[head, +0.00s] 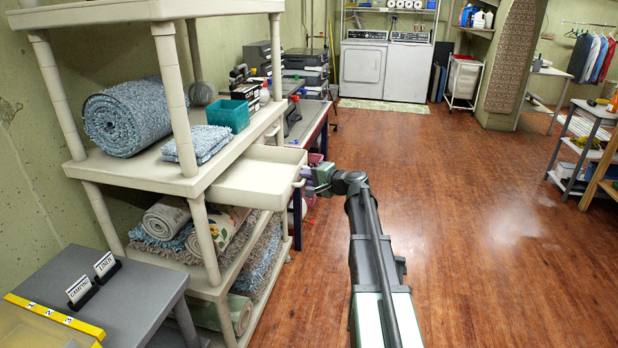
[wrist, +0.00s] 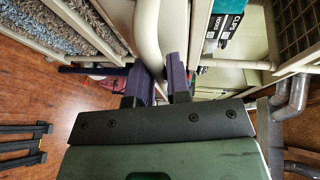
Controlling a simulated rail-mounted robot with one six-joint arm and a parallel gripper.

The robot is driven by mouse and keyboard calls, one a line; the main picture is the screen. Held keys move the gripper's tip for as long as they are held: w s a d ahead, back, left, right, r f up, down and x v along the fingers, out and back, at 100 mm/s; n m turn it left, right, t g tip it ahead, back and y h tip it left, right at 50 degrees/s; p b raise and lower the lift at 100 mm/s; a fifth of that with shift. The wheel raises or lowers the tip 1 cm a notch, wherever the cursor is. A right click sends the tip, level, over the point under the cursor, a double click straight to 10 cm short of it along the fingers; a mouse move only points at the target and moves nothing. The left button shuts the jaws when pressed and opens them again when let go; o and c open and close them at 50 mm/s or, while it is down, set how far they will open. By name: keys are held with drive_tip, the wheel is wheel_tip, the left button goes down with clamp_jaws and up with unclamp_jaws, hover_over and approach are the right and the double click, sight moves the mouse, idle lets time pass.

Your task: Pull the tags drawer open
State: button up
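A cream drawer (head: 255,182) sticks well out of the cream shelf rack, under the middle shelf. Its inside looks empty in the head view. No label on its front can be read from here. Its curved cream handle (wrist: 148,30) passes between the purple fingers of my gripper (wrist: 158,82) in the wrist view, with a finger close against each side. In the head view my gripper (head: 308,178) is at the handle on the drawer front, and its fingers are small and partly hidden.
The cream rack (head: 205,185) holds rolled rugs (head: 130,115) and a teal bin (head: 228,114). A grey table (head: 135,300) with small label stands is at the front left. A workbench (head: 315,125) stands behind the drawer. Wood floor (head: 480,220) to the right is clear.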

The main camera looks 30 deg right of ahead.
drive_tip(key=shift+o, duration=0.4)
drive_tip(key=shift+s, duration=0.1)
drive_tip(key=p+v, duration=0.2)
drive_tip(key=v, duration=0.8)
drive_tip(key=shift+s+d, duration=0.15)
drive_tip(key=shift+s, duration=0.1)
drive_tip(key=shift+r, duration=0.15)
